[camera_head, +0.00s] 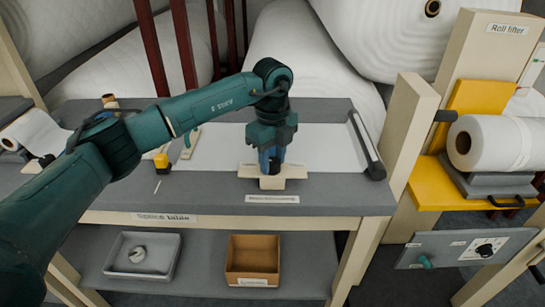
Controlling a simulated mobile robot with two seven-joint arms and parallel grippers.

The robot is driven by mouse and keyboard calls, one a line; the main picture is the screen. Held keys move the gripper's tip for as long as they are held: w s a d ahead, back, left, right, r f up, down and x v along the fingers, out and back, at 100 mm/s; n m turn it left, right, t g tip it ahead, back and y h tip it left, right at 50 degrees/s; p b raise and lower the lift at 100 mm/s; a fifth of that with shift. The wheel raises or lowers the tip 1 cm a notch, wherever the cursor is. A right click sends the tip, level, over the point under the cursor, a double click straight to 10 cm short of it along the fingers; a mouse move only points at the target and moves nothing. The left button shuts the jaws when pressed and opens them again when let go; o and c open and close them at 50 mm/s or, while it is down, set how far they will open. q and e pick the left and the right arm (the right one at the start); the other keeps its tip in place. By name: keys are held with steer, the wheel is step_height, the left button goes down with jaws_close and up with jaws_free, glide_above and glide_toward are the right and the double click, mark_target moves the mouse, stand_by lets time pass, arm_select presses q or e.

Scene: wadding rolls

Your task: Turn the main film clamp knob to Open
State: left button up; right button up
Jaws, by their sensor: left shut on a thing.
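My left gripper (271,165) reaches down from above onto the spot behind a small label plate (272,198) on the grey table. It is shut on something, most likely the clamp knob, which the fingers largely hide. A cream cross-shaped piece (270,183) shows around and under the fingertips, at the front edge of a white film sheet (215,150) lying on the table. The label is too small to read, and I cannot tell the knob's pointer or setting. My right gripper is not in view.
A yellow tool (161,161) lies left of the gripper. A grey tray (112,262) and a brown box (232,262) sit on the lower shelf. A control panel (448,250) with a dial is at lower right.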

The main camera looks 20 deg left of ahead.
mark_target(272, 161)
arm_select(q)
steer(key=shift+r, duration=0.1)
stand_by(0.3)
steer(key=o, duration=1)
step_height(272, 161, up, 13)
steer(key=b, duration=0.1)
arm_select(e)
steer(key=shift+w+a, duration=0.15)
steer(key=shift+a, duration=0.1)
